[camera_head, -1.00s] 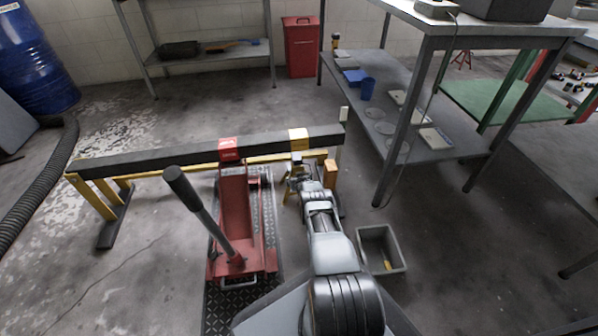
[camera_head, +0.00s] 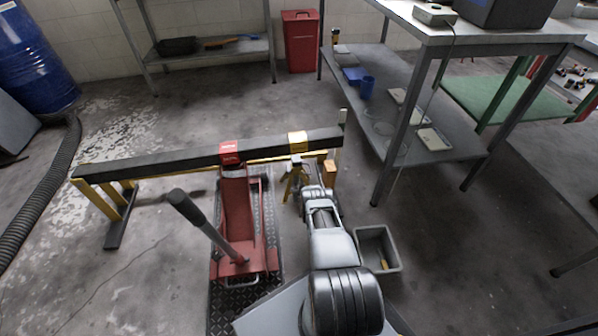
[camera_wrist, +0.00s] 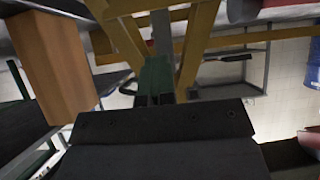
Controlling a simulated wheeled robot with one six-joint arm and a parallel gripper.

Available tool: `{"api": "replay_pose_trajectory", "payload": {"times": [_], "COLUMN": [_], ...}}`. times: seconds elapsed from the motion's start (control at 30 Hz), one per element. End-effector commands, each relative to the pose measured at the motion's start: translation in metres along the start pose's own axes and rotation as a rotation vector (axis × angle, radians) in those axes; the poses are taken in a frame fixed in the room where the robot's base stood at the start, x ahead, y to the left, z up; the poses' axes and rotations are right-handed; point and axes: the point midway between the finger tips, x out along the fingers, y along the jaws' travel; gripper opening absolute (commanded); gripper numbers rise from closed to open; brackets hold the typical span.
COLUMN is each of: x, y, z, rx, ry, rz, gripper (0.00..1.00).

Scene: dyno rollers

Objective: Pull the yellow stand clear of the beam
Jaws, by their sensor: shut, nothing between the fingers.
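The yellow stand (camera_head: 294,181) is under the right part of the dark beam (camera_head: 262,147), near the beam's yellow band (camera_head: 298,141). Its splayed legs show large in the wrist view (camera_wrist: 196,45), just ahead of my gripper (camera_wrist: 154,98). My gripper is shut and holds nothing. In the head view my own arm hides most of the gripper, beside the stand's right side. Whether the fingers touch the stand cannot be told. The stand's top is close under the beam; a gap there cannot be made out.
A red jack (camera_head: 236,205) with a long handle stands left of the stand, under the beam. An orange-brown block (camera_head: 329,172) is right of the stand. A grey bin (camera_head: 378,249) and a metal table (camera_head: 381,165) are to the right. Yellow legs (camera_head: 101,200) support the beam's left end.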

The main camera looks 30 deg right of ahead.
Motion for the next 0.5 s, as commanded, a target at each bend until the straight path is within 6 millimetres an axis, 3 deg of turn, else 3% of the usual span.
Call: {"api": "replay_pose_trajectory", "payload": {"times": [0.5], "x": [-0.037], "y": [0.000], "z": [0.020], "rx": [0.001], "ry": [0.001], "rz": [0.000], "gripper": [0.00]}}
